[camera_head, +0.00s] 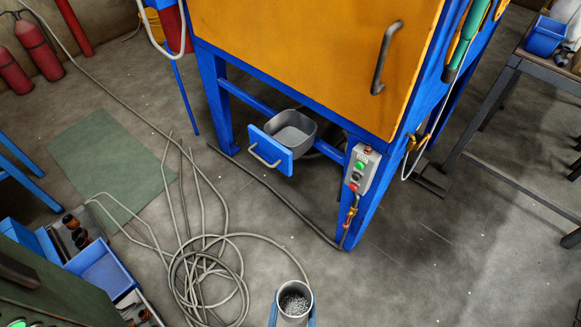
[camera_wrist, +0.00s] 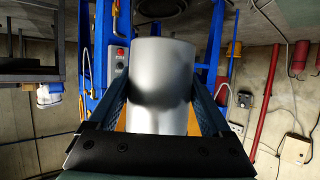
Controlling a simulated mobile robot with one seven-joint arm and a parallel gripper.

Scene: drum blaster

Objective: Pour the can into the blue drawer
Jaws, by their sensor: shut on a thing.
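The can (camera_head: 294,310) is a grey metal cylinder, open at the top and filled with small silvery grains. It stands about upright at the bottom of the head view, between the blue fingers of my gripper (camera_head: 293,313). In the wrist view the can (camera_wrist: 161,85) fills the middle, with a finger of my gripper (camera_wrist: 160,110) against each side. The blue drawer (camera_head: 271,149) is pulled out under the orange cabinet, with a handle on its blue front and a grey bin (camera_head: 293,128) behind it. The can is apart from the drawer, nearer to me.
The orange cabinet (camera_head: 300,50) stands on blue legs above the drawer. A control box (camera_head: 362,168) sits on its front right leg. A coiled hose (camera_head: 205,275) lies on the floor at left. Blue bins (camera_head: 103,269) are at lower left. A workbench (camera_head: 545,75) is at right.

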